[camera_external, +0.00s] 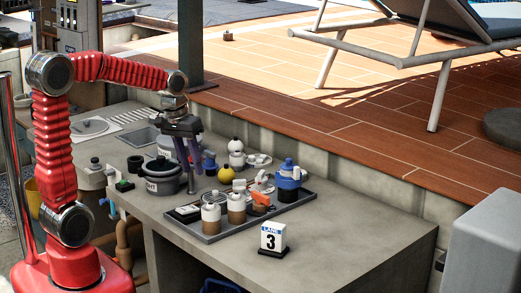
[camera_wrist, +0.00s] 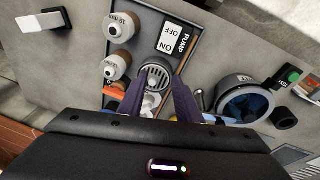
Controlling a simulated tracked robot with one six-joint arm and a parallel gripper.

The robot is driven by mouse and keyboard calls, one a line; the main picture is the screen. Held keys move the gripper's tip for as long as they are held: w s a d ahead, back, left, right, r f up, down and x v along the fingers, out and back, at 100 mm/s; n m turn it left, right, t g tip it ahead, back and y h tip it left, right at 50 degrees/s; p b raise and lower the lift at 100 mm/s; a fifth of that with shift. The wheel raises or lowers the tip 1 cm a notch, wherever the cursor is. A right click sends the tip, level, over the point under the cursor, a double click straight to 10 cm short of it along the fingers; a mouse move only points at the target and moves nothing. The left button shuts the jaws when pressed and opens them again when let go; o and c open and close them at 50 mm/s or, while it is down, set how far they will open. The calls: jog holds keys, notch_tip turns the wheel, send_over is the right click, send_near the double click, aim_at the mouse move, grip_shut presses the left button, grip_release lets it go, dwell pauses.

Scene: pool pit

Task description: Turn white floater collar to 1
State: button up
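A white, rounded two-part thing with a dark band (camera_external: 236,152), which looks like the white floater, stands upright behind the tray in the external view. Numbers on its collar are too small to read. My gripper (camera_external: 189,156) points down to the left of it, above the pot area, apart from it. In the wrist view, my gripper (camera_wrist: 158,92) has its two purple fingers spread with a gap between them. White parts show low between the fingers, partly hidden by my gripper; I cannot tell whether they are the floater.
A dark pot (camera_external: 162,177) and yellow ball (camera_external: 226,174) stand nearby. A "3" sign (camera_external: 272,239) stands in front. A round grate (camera_wrist: 155,76) lies beyond my fingers. The counter's right side is clear.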

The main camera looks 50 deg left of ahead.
jog(key=shift+r, duration=0.3)
jog(key=shift+c, duration=1.4)
jog(key=v, duration=0.3)
jog(key=shift+w+d+r, duration=0.15)
jog(key=shift+w+r, duration=0.2)
jog(key=shift+r, duration=0.1)
jog(key=c, duration=0.5)
jog(key=shift+r, duration=0.3)
grip_shut()
jog(key=w+d+f+m+y, duration=0.1)
jog(key=w+d+m+y, duration=0.25)
jog(key=w+y, duration=0.45)
jog(key=w+d+f+m+y, duration=0.1)
jog(key=w+d+m+y, duration=0.25)
jog(key=w, duration=0.85)
jog(key=w+d+r+m+t+y, duration=0.1)
jog(key=w+d+t+y, duration=0.2)
jog(key=d, duration=0.8)
jog(key=w+d+r+m+t+y, duration=0.1)
jog(key=w+d+t+y, duration=0.3)
jog(key=d, duration=0.6)
notch_tip(320, 180, down, 11)
jog(key=s+t+h, duration=0.1)
jog(key=h, duration=0.1)
jog(key=shift+r+h, duration=0.25)
jog(key=shift+h, duration=0.1)
